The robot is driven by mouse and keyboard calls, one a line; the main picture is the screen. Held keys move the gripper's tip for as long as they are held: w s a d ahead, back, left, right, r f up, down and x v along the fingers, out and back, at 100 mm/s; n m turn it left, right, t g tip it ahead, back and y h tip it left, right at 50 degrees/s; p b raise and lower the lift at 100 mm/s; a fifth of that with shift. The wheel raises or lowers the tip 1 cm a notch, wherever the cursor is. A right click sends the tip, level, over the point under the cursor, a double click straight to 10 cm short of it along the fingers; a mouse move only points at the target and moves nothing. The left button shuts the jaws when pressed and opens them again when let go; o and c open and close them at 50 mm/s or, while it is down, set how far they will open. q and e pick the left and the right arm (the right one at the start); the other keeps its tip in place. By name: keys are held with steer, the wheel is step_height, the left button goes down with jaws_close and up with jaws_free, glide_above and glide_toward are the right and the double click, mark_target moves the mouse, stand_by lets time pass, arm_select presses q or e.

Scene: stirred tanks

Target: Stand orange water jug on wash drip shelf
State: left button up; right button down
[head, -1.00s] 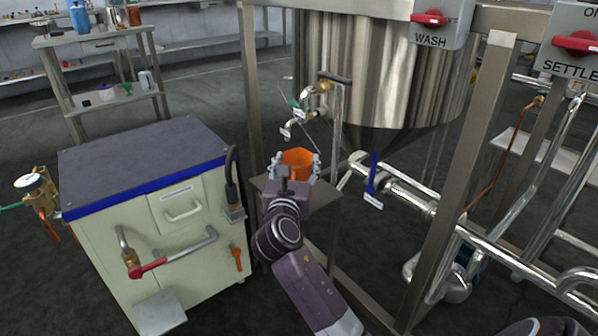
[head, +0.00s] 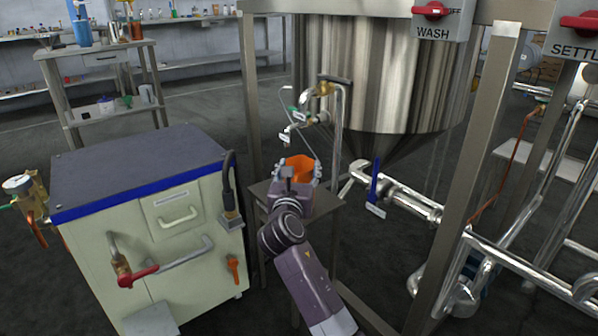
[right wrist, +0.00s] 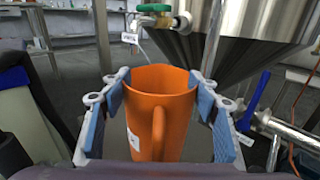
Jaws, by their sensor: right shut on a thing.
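The orange water jug (head: 301,166) is upright at the small metal drip shelf (head: 325,203) under the wash tank. My right gripper (head: 297,175) is shut around it. In the right wrist view the jug (right wrist: 160,118) is between the blue pads of the gripper (right wrist: 166,115), its handle facing my wrist and its open mouth up. The gripper and arm hide the jug's base, so I cannot tell whether it touches the shelf. My left gripper is not in view.
A tap with a green lever (right wrist: 156,12) is above and behind the jug. The steel wash tank (head: 375,75) stands behind, with a frame post (head: 470,180) to the right. A cream cabinet (head: 150,235) is close on the left. A blue-handled valve (head: 374,185) is right of the shelf.

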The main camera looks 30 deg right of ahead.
steer(key=shift+r, duration=0.1)
steer(key=c, duration=0.7)
jaws_free()
steer(key=shift+c, duration=0.2)
